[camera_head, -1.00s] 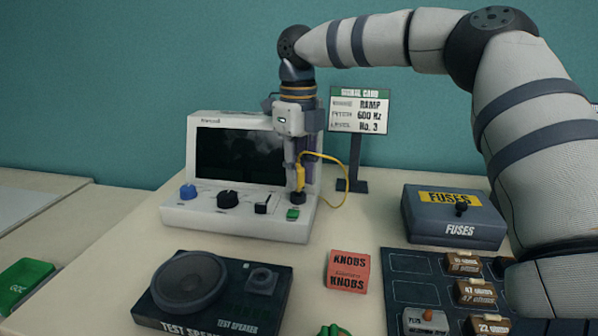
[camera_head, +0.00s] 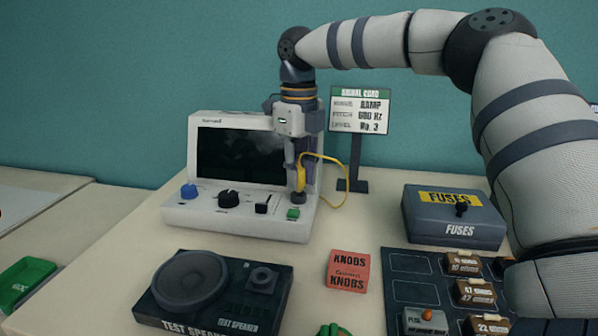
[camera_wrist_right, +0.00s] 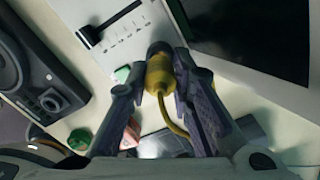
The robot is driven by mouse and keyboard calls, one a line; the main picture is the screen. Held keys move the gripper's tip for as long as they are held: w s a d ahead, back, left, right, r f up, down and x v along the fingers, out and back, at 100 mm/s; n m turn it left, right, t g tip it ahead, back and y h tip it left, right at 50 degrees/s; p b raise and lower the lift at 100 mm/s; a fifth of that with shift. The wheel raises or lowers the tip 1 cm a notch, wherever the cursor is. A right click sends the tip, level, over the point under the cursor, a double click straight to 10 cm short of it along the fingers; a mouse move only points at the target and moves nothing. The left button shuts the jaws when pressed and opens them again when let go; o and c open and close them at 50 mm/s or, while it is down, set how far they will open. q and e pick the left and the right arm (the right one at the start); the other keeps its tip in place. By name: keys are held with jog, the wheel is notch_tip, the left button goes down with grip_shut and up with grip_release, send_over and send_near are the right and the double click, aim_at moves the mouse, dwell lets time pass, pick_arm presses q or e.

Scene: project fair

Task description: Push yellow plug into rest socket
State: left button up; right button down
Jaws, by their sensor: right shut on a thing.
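The yellow plug (camera_head: 301,178) stands upright at the right end of the white instrument with a dark screen (camera_head: 180,214). A yellow cord loops off it to the right. My right gripper (camera_head: 300,182) is shut on the plug from above. In the right wrist view the yellow plug (camera_wrist_right: 159,76) sits between the two fingers (camera_wrist_right: 160,92). The plug's tip meets a dark round socket (camera_head: 298,198) on the instrument's sloping panel. I cannot tell how deep the tip is in it. My left gripper is not in view.
A green button (camera_head: 293,214), black slider (camera_head: 263,207), black knob (camera_head: 228,199) and blue knob (camera_head: 188,191) share the panel. The signal card (camera_head: 360,112) stands close right. A speaker (camera_head: 190,280), knobs box (camera_head: 348,271) and fuses box (camera_head: 455,217) lie around. Bare table shows between them.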

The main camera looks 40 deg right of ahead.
jog(key=shift+f, duration=0.85)
dwell(0.6)
jog(key=c, duration=1.3)
grip_release()
jog(key=shift+c, duration=0.2)
jog(key=o, duration=0.5)
jog(key=shift+r, duration=4)
